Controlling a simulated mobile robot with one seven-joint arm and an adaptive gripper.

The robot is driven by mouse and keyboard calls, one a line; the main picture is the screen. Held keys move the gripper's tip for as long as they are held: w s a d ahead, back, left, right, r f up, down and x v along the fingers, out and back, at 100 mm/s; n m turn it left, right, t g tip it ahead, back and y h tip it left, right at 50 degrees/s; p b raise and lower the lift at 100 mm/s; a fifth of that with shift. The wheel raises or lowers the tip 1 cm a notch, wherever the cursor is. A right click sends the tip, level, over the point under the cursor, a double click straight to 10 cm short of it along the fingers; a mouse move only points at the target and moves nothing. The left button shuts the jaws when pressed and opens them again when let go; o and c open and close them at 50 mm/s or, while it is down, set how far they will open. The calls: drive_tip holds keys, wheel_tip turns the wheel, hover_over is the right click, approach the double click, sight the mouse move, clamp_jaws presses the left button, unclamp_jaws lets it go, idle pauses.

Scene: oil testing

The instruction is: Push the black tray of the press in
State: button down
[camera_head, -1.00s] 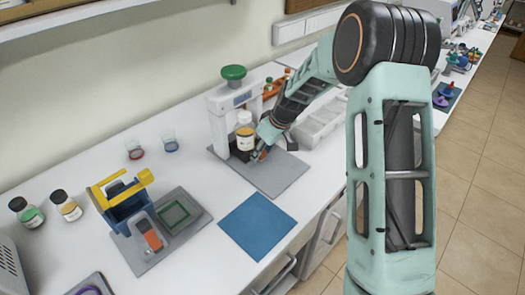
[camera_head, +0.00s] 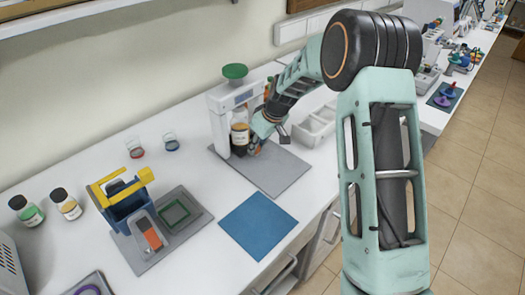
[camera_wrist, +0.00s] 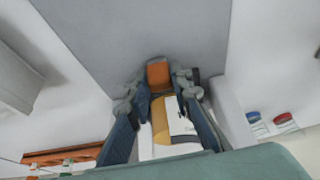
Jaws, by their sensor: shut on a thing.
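The press (camera_head: 222,118) is a white machine with a green knob (camera_head: 235,71), standing on a grey mat. An amber bottle with a pale label (camera_head: 240,134) stands upright in it. The black tray (camera_head: 238,151) shows only as a dark patch under the bottle, partly hidden. My gripper (camera_head: 257,144) is low at the press's right side, beside the bottle. In the wrist view its fingertips (camera_wrist: 160,77) close around a small orange piece (camera_wrist: 158,74). Whether that piece joins the tray is hidden. The bottle (camera_wrist: 172,122) shows between the fingers there.
The grey mat (camera_head: 270,170) is clear in front of the press. A blue mat (camera_head: 258,224) lies nearer. White bins (camera_head: 318,125) lie right of my gripper.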

drive_tip(key=shift+w+a+r, duration=0.15)
drive_tip(key=shift+w+a, duration=0.15)
drive_tip(key=c, duration=1.7)
unclamp_jaws()
drive_tip(key=shift+w+a, duration=0.1)
drive_tip(key=v, duration=1.2)
